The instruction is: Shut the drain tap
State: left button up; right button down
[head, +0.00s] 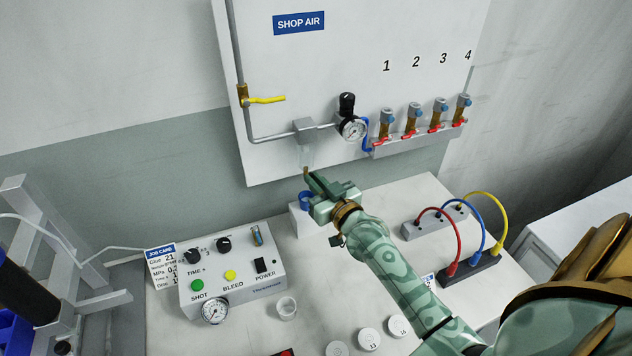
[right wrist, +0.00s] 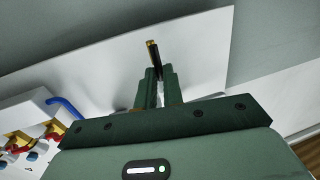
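The drain tap (head: 306,172) is a small brass piece below the clear filter bowl (head: 305,154) on the shop air panel. In the right wrist view, a thin brass-and-black piece (right wrist: 152,52), seemingly the tap, stands just beyond my fingertips, its lower end between or behind them. My right gripper (head: 313,180) is right at the tap; its fingers also show in the right wrist view (right wrist: 160,78) with a narrow gap between them. I cannot tell whether they grip the tap or only flank it. My left gripper is out of view.
The regulator gauge (head: 352,129) and several red-handled valves (head: 409,134) are to the right. A yellow-handled valve (head: 265,100) is at upper left. The control box (head: 232,278) stands at the front left.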

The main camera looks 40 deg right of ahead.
jog(key=shift+m, duration=0.4)
jog(key=m+h, duration=0.1)
jog(key=m, duration=0.5)
jog(key=f+m+t+h, duration=0.1)
jog(key=m, duration=0.5)
jog(key=f+m+h+p, duration=0.1)
jog(key=m+h, duration=0.1)
jog(key=m, duration=0.5)
jog(key=shift+s+d+t, duration=0.1)
jog(key=shift+d+t, duration=0.2)
jog(key=shift+d, duration=0.1)
jog(key=shift+m, duration=0.4)
jog(key=c, duration=1.5)
grip_release()
jog(key=shift+c, duration=0.2)
jog(key=p+v, duration=0.1)
jog(key=v, duration=1.5)
